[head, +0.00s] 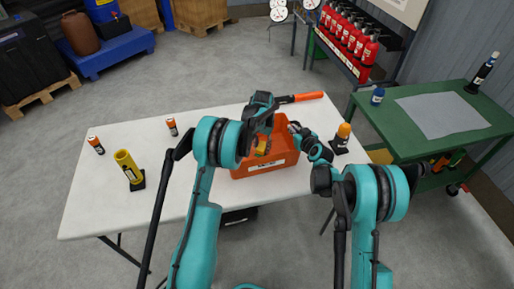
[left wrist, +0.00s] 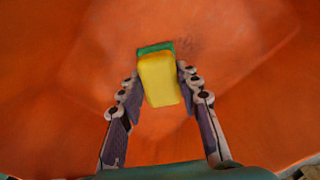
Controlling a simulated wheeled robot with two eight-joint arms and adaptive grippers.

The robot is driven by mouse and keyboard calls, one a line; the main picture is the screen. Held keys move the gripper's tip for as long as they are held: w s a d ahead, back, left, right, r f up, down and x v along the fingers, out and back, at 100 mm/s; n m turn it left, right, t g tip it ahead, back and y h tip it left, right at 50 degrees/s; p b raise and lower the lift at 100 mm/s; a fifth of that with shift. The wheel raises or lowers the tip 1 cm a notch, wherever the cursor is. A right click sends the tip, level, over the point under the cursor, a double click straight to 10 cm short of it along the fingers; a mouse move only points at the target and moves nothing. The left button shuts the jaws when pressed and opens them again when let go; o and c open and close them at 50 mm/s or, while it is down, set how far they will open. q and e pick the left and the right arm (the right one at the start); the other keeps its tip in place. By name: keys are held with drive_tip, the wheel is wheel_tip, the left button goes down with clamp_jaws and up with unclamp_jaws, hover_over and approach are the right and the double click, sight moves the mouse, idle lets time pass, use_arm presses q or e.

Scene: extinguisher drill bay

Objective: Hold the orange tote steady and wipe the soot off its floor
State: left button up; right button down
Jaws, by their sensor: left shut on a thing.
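The orange tote (head: 268,165) stands on the white table, and its orange floor (left wrist: 90,70) fills the left wrist view. My left gripper (head: 262,148) reaches down into the tote. It is shut on a yellow sponge with a green layer (left wrist: 160,78), which appears close to the floor; contact cannot be told. A faint dark soot smudge (left wrist: 187,46) shows just beyond the sponge; the sponge may hide more. My right gripper (head: 294,128) is at the tote's right far rim. Its fingers are too small and covered to tell whether they grip the rim.
On the white table (head: 115,200) stand a yellow cylinder (head: 127,165), two small orange-topped cans (head: 96,145) (head: 172,127) and an orange-capped bottle (head: 342,137). An orange wand (head: 301,97) lies at the back. A green cart (head: 480,140) stands at right. The table's left front is clear.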

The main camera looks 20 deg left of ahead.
use_arm(q)
drive_tip(key=shift+s+a+r, duration=0.1)
drive_tip(key=shift+s+a, duration=0.45)
drive_tip(key=shift+a, duration=0.2)
drive_tip(key=shift+s+a, duration=0.55)
drive_tip(key=shift+a, duration=0.15)
wheel_tip(320, 180, up, 8)
